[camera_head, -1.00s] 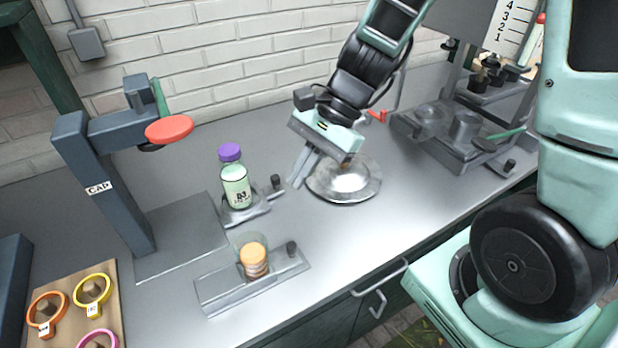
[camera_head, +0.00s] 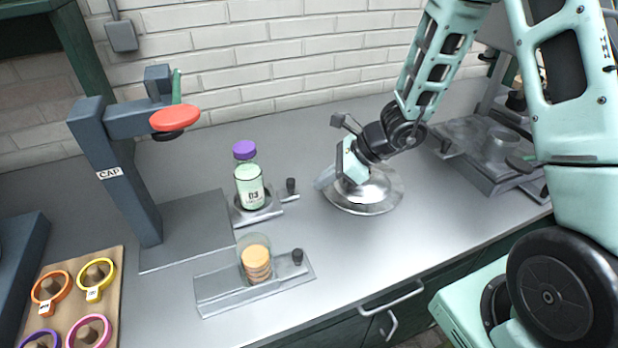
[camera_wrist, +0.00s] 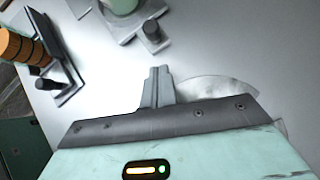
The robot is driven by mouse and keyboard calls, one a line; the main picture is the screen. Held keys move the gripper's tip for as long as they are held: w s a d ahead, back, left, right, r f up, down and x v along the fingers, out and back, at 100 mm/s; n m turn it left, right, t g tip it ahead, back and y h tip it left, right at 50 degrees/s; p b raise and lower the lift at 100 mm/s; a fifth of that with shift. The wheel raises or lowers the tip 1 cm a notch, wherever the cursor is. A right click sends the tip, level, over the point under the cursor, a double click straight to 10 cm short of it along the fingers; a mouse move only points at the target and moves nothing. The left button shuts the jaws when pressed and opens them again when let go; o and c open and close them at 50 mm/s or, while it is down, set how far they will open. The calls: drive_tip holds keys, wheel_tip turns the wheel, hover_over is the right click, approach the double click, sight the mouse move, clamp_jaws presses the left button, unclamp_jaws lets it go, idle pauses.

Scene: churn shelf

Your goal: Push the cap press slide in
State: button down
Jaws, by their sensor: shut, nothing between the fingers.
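The cap press (camera_head: 125,180) is a blue-grey post labelled CAP with a red disc on its arm, at left in the head view. Its slide (camera_head: 262,213) sits at the right edge of the press's base plate. It has a black knob (camera_head: 291,186) and carries a bottle (camera_head: 249,185) with pale green contents and a purple cap. The knob shows in the wrist view (camera_wrist: 152,33); the bottle is mostly cut off there. My gripper (camera_head: 323,180) is shut and empty, right of the knob and apart from it. Its fingers (camera_wrist: 157,78) point toward the slide.
A round metal dish (camera_head: 375,200) lies below and behind my gripper. A second slide track (camera_head: 215,290) with a glass of orange discs (camera_head: 256,262) is in front. A board of coloured rings (camera_head: 112,300) is at front left. Bare counter lies between the dish and slides.

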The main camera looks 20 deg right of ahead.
sight(259, 187)
drive_tip(key=shift+w+a+r+p, duration=0.15)
drive_tip(key=shift+w+a, duration=0.25)
drive_tip(key=shift+a, duration=0.4)
drive_tip(key=shift+w+a+p, duration=0.15)
drive_tip(key=shift+w+a, duration=0.2)
drive_tip(key=shift+a, duration=0.4)
drive_tip(key=a+b, duration=0.3)
drive_tip(key=a, duration=0.2)
drive_tip(key=a+b, duration=0.3)
drive_tip(key=a, duration=0.3)
drive_tip(key=shift+a+f+b, duration=0.2)
drive_tip(key=shift+a+b, duration=0.1)
drive_tip(key=shift+b, duration=0.1)
drive_tip(key=shift+a+r, duration=0.3)
drive_tip(key=shift+a, duration=0.25)
